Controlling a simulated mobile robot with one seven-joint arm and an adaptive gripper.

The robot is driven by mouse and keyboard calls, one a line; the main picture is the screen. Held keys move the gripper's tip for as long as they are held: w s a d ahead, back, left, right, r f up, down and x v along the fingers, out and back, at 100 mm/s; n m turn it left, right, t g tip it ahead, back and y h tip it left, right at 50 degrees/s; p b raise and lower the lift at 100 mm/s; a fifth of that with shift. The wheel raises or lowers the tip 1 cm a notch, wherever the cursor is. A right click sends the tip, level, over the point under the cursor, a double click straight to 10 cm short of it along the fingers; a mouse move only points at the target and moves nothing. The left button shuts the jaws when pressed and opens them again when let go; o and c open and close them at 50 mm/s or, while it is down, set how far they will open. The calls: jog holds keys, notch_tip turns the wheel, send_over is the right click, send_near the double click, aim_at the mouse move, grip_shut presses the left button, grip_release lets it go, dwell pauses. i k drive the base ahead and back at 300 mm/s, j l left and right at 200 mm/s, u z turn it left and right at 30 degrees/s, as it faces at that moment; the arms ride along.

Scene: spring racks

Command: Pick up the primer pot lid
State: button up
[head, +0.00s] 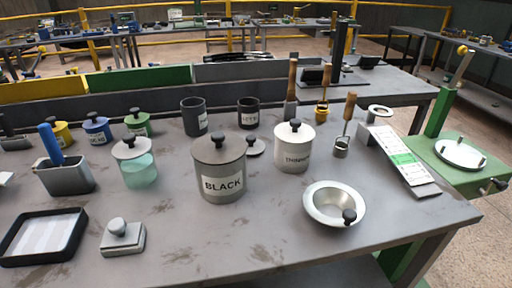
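No label in view reads clearly as primer, so I cannot tell which lid is the primer pot's. A grey pot (221,179) labelled BLACK has a grey lid (218,148) with a dark knob. A white pot (292,154) with a hard-to-read label has a white lid (295,132) with a black knob. A small loose grey lid (256,147) with a dark knob lies between them, behind. A dark open cup (248,113) with a small unclear label stands behind that lid. My gripper is not in view.
A metal bowl (322,200) holds a black-knobbed piece at front right. A pale green jar (139,170) with a lid, a grey tub (64,174) with a blue handle and a black tray (44,236) stand left. The front middle of the table is clear.

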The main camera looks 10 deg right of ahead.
aim_at(255, 146)
jog(key=k+l, duration=0.1)
jog(key=l, duration=0.3)
jog(key=l+u, duration=0.15)
jog(key=l, duration=0.25)
jog(key=k+l, duration=0.2)
jog(key=l, duration=0.2)
jog(key=k+l+u, duration=0.1)
jog(key=l, duration=0.3)
jog(key=k+l+u, duration=0.1)
jog(key=l, duration=0.3)
jog(key=i+l, duration=0.15)
jog(key=i, duration=0.3)
jog(key=i+l, duration=0.1)
jog(key=i, duration=0.4)
